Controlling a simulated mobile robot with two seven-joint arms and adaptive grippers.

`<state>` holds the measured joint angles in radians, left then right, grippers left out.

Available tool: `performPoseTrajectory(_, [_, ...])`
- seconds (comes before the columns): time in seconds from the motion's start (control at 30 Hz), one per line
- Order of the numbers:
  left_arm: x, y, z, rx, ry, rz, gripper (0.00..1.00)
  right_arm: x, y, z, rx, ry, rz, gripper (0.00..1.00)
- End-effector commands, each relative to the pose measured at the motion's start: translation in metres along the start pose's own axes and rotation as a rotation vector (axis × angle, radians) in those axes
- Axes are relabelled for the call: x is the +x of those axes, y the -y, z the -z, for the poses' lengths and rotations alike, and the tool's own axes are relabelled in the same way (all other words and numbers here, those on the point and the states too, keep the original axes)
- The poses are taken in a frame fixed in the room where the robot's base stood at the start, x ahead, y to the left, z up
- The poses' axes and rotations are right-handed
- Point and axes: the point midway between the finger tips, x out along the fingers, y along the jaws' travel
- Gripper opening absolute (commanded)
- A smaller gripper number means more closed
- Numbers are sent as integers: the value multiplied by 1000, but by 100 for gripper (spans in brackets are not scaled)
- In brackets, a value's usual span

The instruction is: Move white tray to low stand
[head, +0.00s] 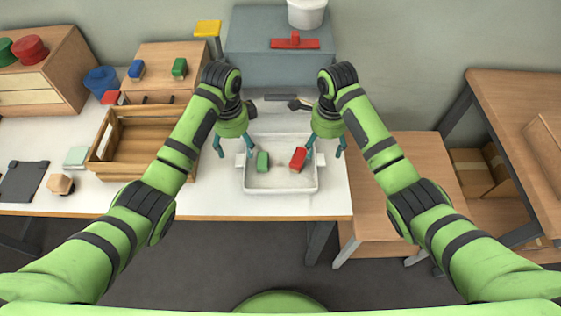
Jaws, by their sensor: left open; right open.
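The white tray (281,189) sits on the white table near its front edge, with a small grip at each side. A green block (262,162) and a red block (298,158) are in it. My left gripper (235,151) is open above the tray's left side, its fingers pointing down on either side of the left grip. My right gripper (325,154) is open in the same way at the right grip. I cannot tell whether the fingers touch the tray. The low wooden stand (390,222) is right of the table, its top mostly bare and partly hidden by my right arm.
A wooden crate (105,168) stands left of the tray. A grey box (245,50) with a red item (295,41) and white bucket (307,13) stands behind. A taller wooden table (500,105) is at the right. A gap separates it from the white table (215,190).

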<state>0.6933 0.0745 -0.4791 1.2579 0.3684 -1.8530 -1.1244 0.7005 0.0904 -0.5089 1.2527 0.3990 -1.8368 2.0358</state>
Motion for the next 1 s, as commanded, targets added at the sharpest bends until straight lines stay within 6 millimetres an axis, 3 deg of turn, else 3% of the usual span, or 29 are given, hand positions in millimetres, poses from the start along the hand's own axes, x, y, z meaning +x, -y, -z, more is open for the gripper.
performPoseTrajectory(0.4, [56, -1, 0, 1, 0, -3, 71, 56, -1, 1, 0, -2, -5, 71])
performPoseTrajectory(0.83, [66, 0, 0, 1, 1, 0, 71, 66, -1, 0, 0, -1, -2, 71])
performPoseTrajectory(1.0, [65, 0, 0, 0, 1, 0, 3, 66, -1, 1, 0, -1, -2, 3])
